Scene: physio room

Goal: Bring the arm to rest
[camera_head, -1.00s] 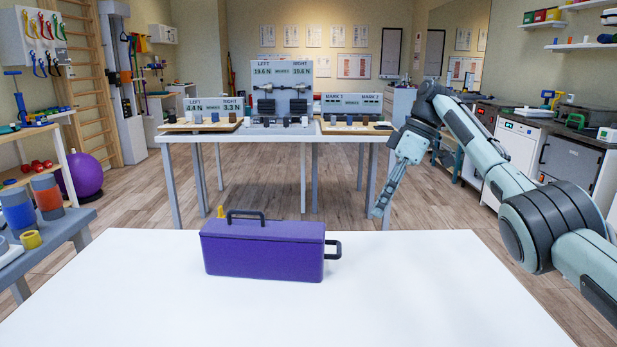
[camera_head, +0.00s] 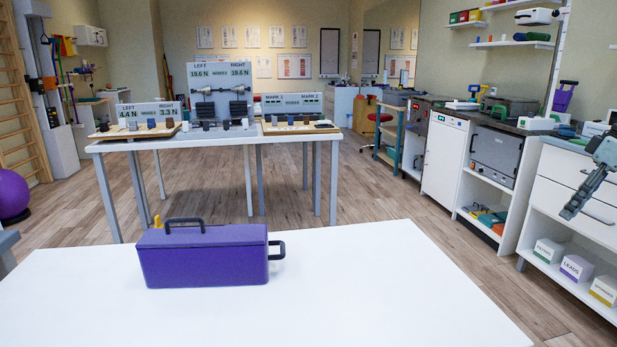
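My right gripper (camera_head: 574,208) shows at the right edge of the head view, with its fingers pointing down and to the left. It is clear of the white table and holds nothing that I can see. Its fingers appear close together, but the view does not show whether they are shut. The rest of my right arm is out of frame. My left gripper is not in view. A purple case (camera_head: 205,260) with a dark top handle and a dark side handle stands on the white table (camera_head: 380,290), well left of my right gripper.
A grey-legged table (camera_head: 220,140) with display boards and small blocks stands beyond the white table. White drawers (camera_head: 575,185) and a shelf with labelled boxes (camera_head: 577,268) lie behind my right gripper. A purple ball (camera_head: 12,193) is at the far left. Wooden floor lies between.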

